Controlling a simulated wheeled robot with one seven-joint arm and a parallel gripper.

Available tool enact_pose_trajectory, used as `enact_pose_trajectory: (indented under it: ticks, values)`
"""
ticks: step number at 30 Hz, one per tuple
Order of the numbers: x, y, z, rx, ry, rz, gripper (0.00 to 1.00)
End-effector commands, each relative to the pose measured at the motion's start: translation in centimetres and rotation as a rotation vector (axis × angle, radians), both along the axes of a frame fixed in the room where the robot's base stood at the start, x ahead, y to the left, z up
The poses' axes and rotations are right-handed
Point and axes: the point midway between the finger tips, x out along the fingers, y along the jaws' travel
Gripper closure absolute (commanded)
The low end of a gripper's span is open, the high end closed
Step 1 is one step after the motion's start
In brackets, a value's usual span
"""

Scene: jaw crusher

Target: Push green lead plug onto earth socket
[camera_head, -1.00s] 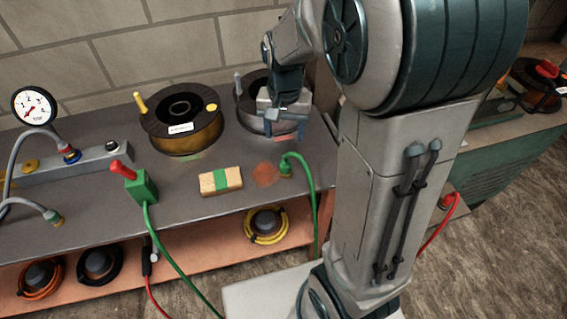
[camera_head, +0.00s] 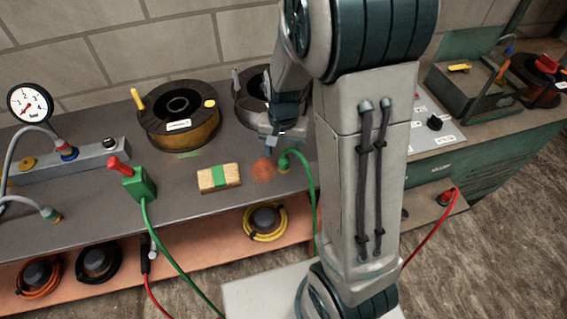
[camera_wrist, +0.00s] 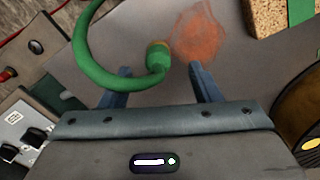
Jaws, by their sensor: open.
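The green lead (camera_head: 312,200) hangs over the bench's front edge, and its plug (camera_head: 284,167) is on the bench top beside a reddish patch. In the wrist view the plug (camera_wrist: 158,52) has a brass-coloured collar, and the lead curves round to its left. My gripper (camera_head: 284,148) is open and empty, just behind the plug in the head view. In the wrist view the gripper's blue fingers (camera_wrist: 160,70) are spread, with the plug slightly beyond and between their tips. I cannot make out a marked earth socket.
A sponge-like block with a green band (camera_head: 219,178) lies left of the reddish patch (camera_head: 263,170). Wire spools (camera_head: 180,125) stand behind. A green clamp box with a red handle (camera_head: 139,184) is farther left. A panel with a black knob (camera_head: 435,122) is at right.

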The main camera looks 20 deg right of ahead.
Motion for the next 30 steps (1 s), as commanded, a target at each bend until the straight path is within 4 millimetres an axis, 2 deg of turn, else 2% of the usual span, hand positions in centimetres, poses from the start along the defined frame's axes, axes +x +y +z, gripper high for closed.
enact_pose_trajectory:
  ticks: [7,18,30]
  values:
    - [0.0,-0.1,-0.3,0.0,0.001,-0.001,0.43]
    - [0.3,-0.5,-4.8,-0.001,0.002,-0.001,0.43]
    - [0.4,-0.5,-5.2,-0.003,-0.001,0.0,0.43]
